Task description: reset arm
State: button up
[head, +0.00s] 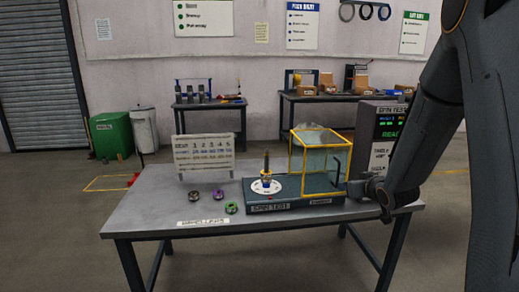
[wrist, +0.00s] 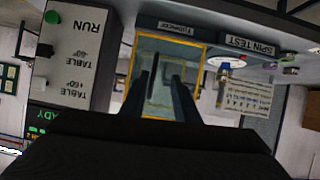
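My gripper (wrist: 160,78) shows in the wrist view with its two dark fingers apart and nothing between them. It points toward the yellow-framed clear box (wrist: 206,60), which is seen past the fingers. In the head view my arm comes down at the right, and its end is beside the right side of the yellow-framed box (head: 320,160), in front of the control panel. The fingers are hard to make out there. The spin test base (head: 290,203) carries the box and a white round dial (head: 263,187) with an upright post (head: 267,163).
Several small rings, including a purple one (head: 218,194) and a green one (head: 231,208), lie on the grey table (head: 150,205). A sign board (head: 204,152) stands at its back. The control panel (head: 378,140) with green text stands at the right. The table's left part is clear.

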jog(key=s+a+r+g+p, duration=0.1)
jog(key=s+a+g, duration=0.3)
jog(key=s, duration=0.9)
jog(key=s+a+r+m+g+p, duration=0.1)
jog(key=s+a+g, duration=0.3)
jog(key=s, duration=0.9)
jog(key=s+a+r+g+h+p, duration=0.1)
jog(key=s+a+g+p, duration=0.2)
jog(key=s, duration=0.9)
jog(key=shift+s+a+m+g+p, duration=0.3)
jog(key=shift+s+a+g+p, duration=0.1)
jog(key=shift+a+g, duration=0.5)
